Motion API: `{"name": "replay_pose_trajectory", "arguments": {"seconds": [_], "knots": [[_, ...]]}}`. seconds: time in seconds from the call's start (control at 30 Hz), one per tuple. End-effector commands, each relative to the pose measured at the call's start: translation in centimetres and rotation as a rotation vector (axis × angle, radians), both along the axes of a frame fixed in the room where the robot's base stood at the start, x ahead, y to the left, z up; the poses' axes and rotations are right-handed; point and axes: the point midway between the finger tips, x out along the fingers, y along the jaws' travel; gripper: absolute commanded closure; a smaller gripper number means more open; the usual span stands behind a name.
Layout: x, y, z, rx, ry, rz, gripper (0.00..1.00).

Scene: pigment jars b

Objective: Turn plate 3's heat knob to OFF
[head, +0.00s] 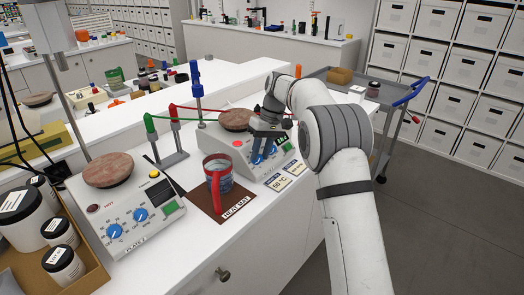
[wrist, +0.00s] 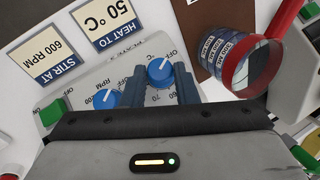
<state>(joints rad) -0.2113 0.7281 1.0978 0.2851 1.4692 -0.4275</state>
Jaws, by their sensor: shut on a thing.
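The hot plate under my arm (head: 232,148) stands at the middle of the bench with a round brown top. Its own label is hidden, so I cannot read its number. In the wrist view, its blue heat knob (wrist: 160,71), beside a °C scale, sits between the two dark blue fingers of my gripper (wrist: 161,88). My gripper is shut on this knob; it also shows in the head view (head: 266,146), reaching down to the panel. A white mark shows on the knob, near the OFF lettering, but its exact setting is unclear. The stir knob (wrist: 106,98) is beside it, untouched.
A red-handled vessel (head: 217,180) stands on a brown heat mat (head: 206,205), close beside the plate. Cards reading "HEAT TO 50 °C" (wrist: 109,20) and "STIR AT 600 RPM" (wrist: 53,60) lie in front. Plate 2 (head: 128,222) is at left, near a tray of white jars (head: 62,268).

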Motion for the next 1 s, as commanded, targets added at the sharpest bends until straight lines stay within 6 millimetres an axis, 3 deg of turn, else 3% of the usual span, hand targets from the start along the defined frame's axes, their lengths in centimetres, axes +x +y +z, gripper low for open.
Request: {"name": "replay_pose_trajectory", "arguments": {"seconds": [0.77, 0.8, 1.0], "knots": [[-0.23, 0.07, -0.24, -0.046, -0.047, 0.068, 0.96], [-0.22, 0.06, -0.24, -0.045, -0.048, 0.068, 0.7], [-0.16, 0.09, -0.13, -0.043, -0.05, 0.067, 0.54]]}}
